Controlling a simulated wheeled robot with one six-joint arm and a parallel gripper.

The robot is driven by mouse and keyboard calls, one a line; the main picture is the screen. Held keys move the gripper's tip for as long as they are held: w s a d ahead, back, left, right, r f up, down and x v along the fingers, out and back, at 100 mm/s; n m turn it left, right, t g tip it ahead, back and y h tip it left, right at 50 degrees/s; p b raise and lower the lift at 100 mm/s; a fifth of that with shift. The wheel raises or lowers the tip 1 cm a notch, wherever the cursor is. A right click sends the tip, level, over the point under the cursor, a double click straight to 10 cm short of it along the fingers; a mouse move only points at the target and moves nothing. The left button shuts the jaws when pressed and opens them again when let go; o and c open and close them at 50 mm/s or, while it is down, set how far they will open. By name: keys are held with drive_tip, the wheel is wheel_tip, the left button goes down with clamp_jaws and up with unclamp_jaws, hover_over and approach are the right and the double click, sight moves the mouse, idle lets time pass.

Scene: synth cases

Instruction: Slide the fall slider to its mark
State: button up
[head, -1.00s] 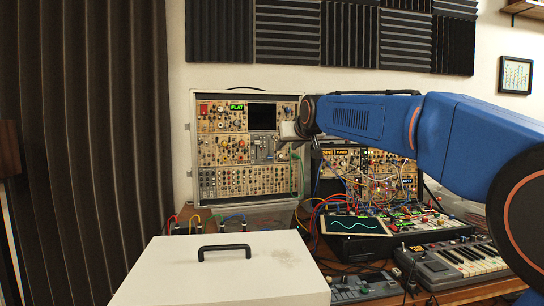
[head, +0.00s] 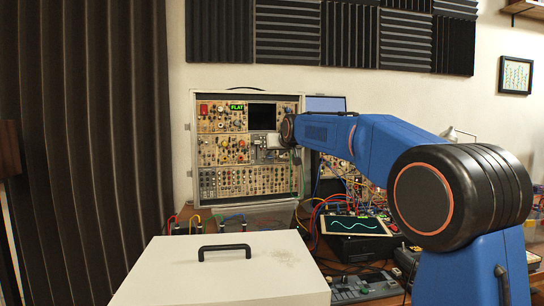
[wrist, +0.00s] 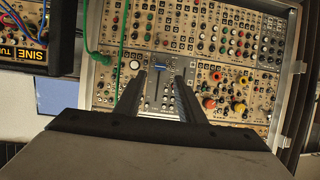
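In the wrist view a grey slider module (wrist: 157,105) sits among the tan panels of the synth case. A blue slider cap (wrist: 163,70) shows on it, with a dark slot running down the picture from it. I cannot make out the mark or which slider is the fall slider. My gripper (wrist: 159,79) is open; its two dark fingers stand apart, one on each side of the cap in the picture. Whether they touch the panel is unclear. In the head view my gripper (head: 274,142) is at the right part of the silver case (head: 195,150), partly covering the grey module.
A green "FLAT" display (head: 237,107) and a dark screen (head: 262,116) are on the case. Patch cables hang right of it, and a green cable (wrist: 91,30) runs near the module. A white lidded box (head: 215,270) stands in front.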

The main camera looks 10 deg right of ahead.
sight(270, 156)
drive_tip(key=shift+x, duration=2.5)
drive_tip(key=shift+r, duration=0.1)
clamp_jaws()
